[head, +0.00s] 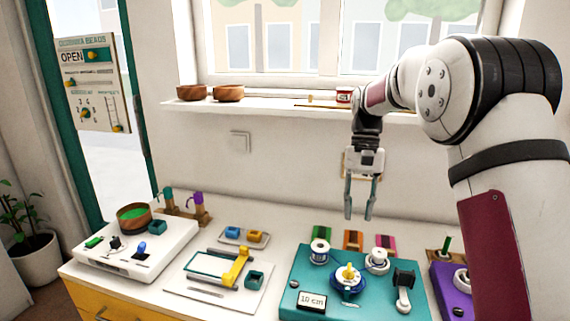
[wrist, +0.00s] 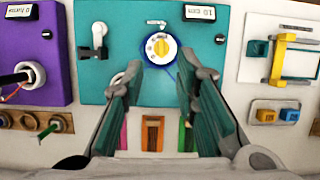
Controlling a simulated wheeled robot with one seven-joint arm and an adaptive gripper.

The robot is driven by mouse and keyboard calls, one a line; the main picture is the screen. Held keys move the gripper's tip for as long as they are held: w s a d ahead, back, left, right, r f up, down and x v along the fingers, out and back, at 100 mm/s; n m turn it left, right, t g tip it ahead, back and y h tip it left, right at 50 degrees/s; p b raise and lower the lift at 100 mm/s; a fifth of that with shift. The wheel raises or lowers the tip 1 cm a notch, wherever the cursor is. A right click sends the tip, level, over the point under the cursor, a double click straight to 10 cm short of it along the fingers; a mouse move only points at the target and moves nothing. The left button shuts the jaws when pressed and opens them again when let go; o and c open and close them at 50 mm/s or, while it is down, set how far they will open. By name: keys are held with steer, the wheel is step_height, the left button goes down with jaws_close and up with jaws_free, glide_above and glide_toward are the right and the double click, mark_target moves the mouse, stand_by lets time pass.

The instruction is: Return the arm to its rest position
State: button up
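My gripper (head: 359,200) hangs above the teal board (head: 385,300), fingers pointing down and spread apart with nothing between them. In the wrist view my gripper (wrist: 158,78) also shows as two separated fingers, with the teal board (wrist: 185,78) below. A blue and white dial with a yellow knob (wrist: 160,46) lies between and beyond the fingertips. My arm comes in from the right in the head view, bent at the elbow, with the gripper clear of the board.
A white board with a wooden bowl (head: 134,216) and a white tray with a yellow clamp (head: 237,268) stand left. A purple board (head: 448,284) is at right. Spools (head: 319,251) stand on the teal board. A windowsill (head: 280,108) with bowls runs behind.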

steer(key=s+r+n+t+p, duration=0.1)
steer(key=s+r+t, duration=0.1)
steer(key=s+r, duration=0.55)
steer(key=s+r+n+t+p, duration=0.15)
steer(key=s+r, duration=0.25)
steer(key=s, duration=0.7)
steer(key=s+f+t+h+p, duration=0.1)
steer(key=s+f+t, duration=0.2)
steer(key=s, duration=1.3)
steer(key=shift+s+a+n+t, duration=0.35)
steer(key=shift+a+t, duration=0.1)
steer(key=shift+t, duration=0.2)
